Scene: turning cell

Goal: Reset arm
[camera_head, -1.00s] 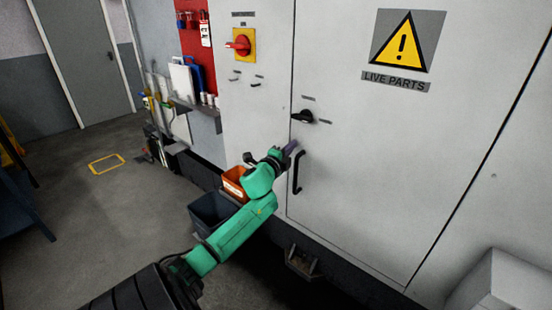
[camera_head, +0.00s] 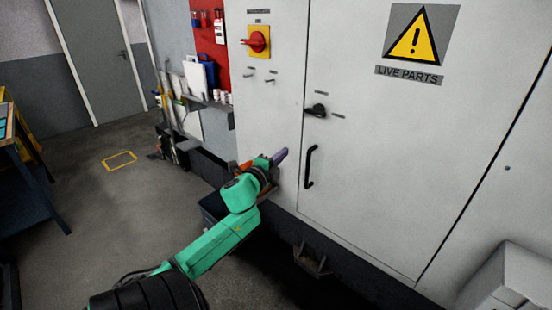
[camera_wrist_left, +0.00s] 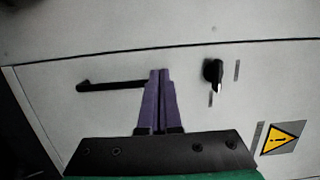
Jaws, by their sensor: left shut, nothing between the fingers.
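My left arm is green and comes in from the lower left in the head view. Its left gripper (camera_head: 282,154) is in front of the white cabinet (camera_head: 350,190), left of the black door handle (camera_head: 310,166). In the left wrist view the purple fingers of the gripper (camera_wrist_left: 160,72) are together with nothing between them. The handle (camera_wrist_left: 108,85) lies behind and left of the fingertips there, and the black rotary knob (camera_wrist_left: 213,72) is to the right. I cannot tell the gap to the cabinet. My right gripper is out of view.
A red rotary switch (camera_head: 256,41) on a yellow plate is on the cabinet's upper left. A live-parts warning sign (camera_head: 421,33) is at upper right. A dark bin (camera_head: 213,209) stands below my arm.

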